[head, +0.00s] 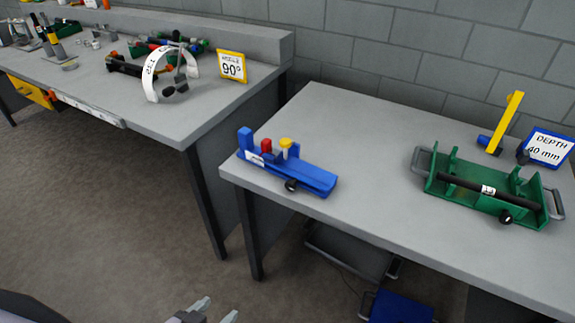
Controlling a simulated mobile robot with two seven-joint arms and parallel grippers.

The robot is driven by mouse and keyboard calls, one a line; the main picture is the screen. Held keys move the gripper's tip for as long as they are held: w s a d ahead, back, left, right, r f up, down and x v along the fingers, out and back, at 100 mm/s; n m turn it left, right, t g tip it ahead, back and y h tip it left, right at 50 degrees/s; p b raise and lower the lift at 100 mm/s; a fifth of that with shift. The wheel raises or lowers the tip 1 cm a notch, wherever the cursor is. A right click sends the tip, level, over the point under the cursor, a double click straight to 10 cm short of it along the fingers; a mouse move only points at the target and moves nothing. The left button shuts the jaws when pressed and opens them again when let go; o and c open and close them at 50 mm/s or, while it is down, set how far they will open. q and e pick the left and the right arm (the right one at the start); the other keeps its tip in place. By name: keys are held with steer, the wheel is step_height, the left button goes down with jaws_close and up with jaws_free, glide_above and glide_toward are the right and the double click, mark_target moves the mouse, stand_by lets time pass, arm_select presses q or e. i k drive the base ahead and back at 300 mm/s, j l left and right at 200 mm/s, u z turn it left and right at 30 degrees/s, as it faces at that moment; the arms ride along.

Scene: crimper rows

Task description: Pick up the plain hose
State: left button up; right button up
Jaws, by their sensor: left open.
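A black hose-like bar (462,185) with a small white label lies lengthwise in a green tray (437,190) with metal handles, on the right table. A dark round end sits at the tray's front edge. On the left bench, a dark hose-like piece (124,66) lies partly hidden behind a white protractor arc. I cannot tell which one is the plain hose. My left gripper (215,312) shows only its fingertips at the bottom edge, apart and empty, well away from both. My right gripper is not in view.
The right table (370,150) holds a blue fixture (315,178) with red and yellow knobs, a yellow upright (507,120) and a "DEPTH 40 mm" sign (548,147). A yellow 90° sign (232,66) stands on the left bench (200,105). A blue crate (400,307) sits below. The table's middle is clear.

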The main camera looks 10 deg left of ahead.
mark_target(484, 190)
steer(key=i+z, duration=0.4)
steer(key=z, duration=1.45)
